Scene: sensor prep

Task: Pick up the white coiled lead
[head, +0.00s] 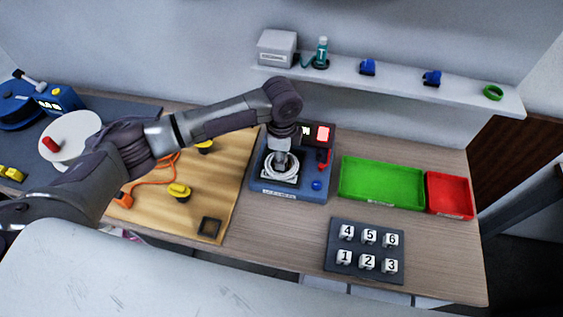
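The white coiled lead (270,171) lies as a ring on the dark plate of a blue device (258,188) in the middle of the bench. My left arm comes in from the left, and my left gripper (281,166) points down over the coil. Its fingertips are at or just above the middle of the ring. The gripper is small and partly merges with the coil, so I cannot tell whether its fingers are open or shut, or whether they touch the lead. My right gripper is not in view.
Right of the device are a green tray (382,205) and a red tray (449,214). A dark block with numbered white cubes (340,268) is in front. A wooden board (225,215) with an orange cable is at left. A shelf (400,80) with small items runs behind.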

